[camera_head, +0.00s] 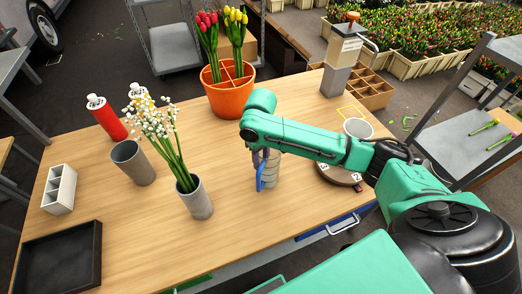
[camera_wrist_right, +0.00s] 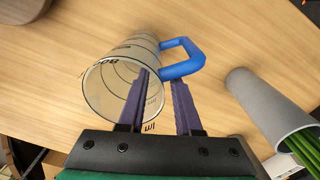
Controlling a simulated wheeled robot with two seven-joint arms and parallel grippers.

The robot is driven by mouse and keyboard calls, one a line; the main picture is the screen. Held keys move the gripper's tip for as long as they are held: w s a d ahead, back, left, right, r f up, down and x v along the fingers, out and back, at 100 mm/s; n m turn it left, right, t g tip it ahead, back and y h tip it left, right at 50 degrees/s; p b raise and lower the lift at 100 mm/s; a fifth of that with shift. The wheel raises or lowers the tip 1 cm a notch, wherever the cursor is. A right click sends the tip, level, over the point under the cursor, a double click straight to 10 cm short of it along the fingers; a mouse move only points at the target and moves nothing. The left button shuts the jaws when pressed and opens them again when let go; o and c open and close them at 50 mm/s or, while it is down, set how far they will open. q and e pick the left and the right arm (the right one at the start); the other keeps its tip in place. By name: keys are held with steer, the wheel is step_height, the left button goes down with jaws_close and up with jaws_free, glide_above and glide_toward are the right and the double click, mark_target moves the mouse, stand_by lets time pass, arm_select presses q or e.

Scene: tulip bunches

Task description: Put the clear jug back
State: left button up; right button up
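The clear jug (camera_head: 274,172) stands on the wooden table, with its blue handle (camera_head: 261,180) toward the left. In the right wrist view the clear jug (camera_wrist_right: 122,72) shows its open rim and black markings, with the blue handle (camera_wrist_right: 187,62) at its right. My right gripper (camera_head: 261,157) is at the jug's top. In the wrist view its purple fingers (camera_wrist_right: 160,80) are apart, one overlapping the jug's mouth and one just right of the rim, below the handle. Whether they touch the jug cannot be told. My left gripper is not in view.
A grey vase with white flowers (camera_head: 195,202) stands left of the jug, an empty grey cup (camera_head: 133,163) beyond it. An orange pot (camera_head: 230,98) holds tulips behind. A round board (camera_head: 337,174) lies right, partly under my arm. A yellow outline (camera_head: 347,108) marks the table's back right.

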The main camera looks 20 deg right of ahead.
step_height(320, 180, up, 8)
steer(key=shift+r, duration=0.2)
stand_by(0.3)
